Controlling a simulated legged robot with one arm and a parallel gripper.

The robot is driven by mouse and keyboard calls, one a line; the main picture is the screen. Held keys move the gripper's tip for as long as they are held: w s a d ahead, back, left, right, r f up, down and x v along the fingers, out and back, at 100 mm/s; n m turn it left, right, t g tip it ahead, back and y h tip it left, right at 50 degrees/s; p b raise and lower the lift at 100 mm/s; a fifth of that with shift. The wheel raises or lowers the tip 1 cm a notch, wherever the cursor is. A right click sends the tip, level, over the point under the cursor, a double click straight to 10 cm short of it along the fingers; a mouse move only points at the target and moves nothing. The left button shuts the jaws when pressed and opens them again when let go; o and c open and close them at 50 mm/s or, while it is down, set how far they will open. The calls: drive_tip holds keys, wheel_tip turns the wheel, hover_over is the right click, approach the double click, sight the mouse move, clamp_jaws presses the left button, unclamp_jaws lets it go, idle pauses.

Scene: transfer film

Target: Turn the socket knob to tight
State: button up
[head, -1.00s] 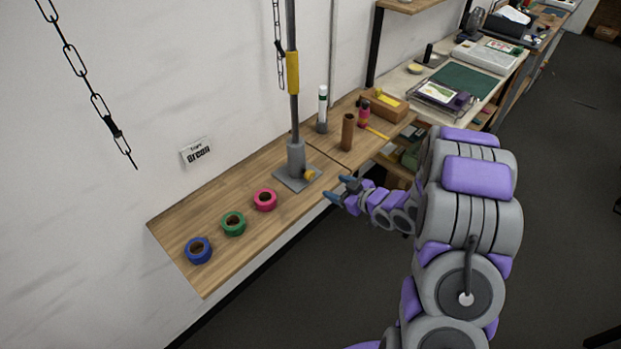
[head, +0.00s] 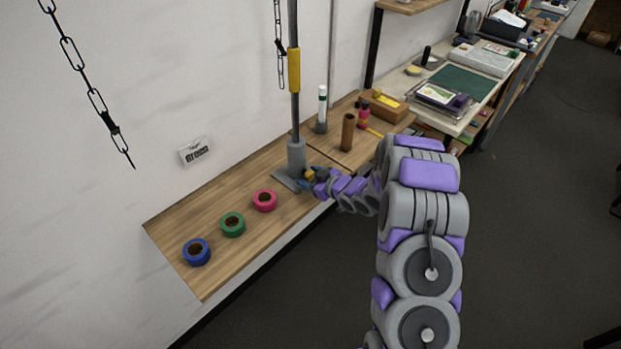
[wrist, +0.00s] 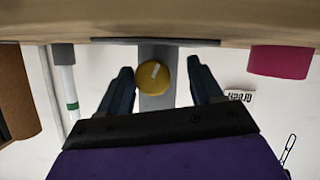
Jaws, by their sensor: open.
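The socket knob is yellow and round with a pale mark on its face; it sits on the grey socket at the foot of the pole. In the wrist view the knob (wrist: 154,77) lies between the two dark fingers of my gripper (wrist: 158,80), with a gap on each side. In the head view my gripper (head: 306,180) is at the knob (head: 311,174), which is partly hidden by it. The grey socket (head: 297,157) holds the upright pole (head: 294,110). My gripper is open around the knob; I see no contact.
Blue (head: 197,252), green (head: 233,224) and pink (head: 265,201) tape rolls lie on the wooden shelf (head: 215,268) left of the socket. A brown tube (head: 347,132) and a white bottle (head: 322,105) stand to the right. Chains (head: 90,85) hang at the wall.

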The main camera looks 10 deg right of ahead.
drive_tip(key=shift+d, duration=0.55)
drive_tip(key=shift+c, duration=0.6)
drive_tip(key=shift+d, duration=0.3)
drive_tip(key=c, duration=0.3)
drive_tip(key=shift+a, duration=0.4)
drive_tip(key=c, duration=0.4)
drive_tip(key=shift+c, duration=1.2)
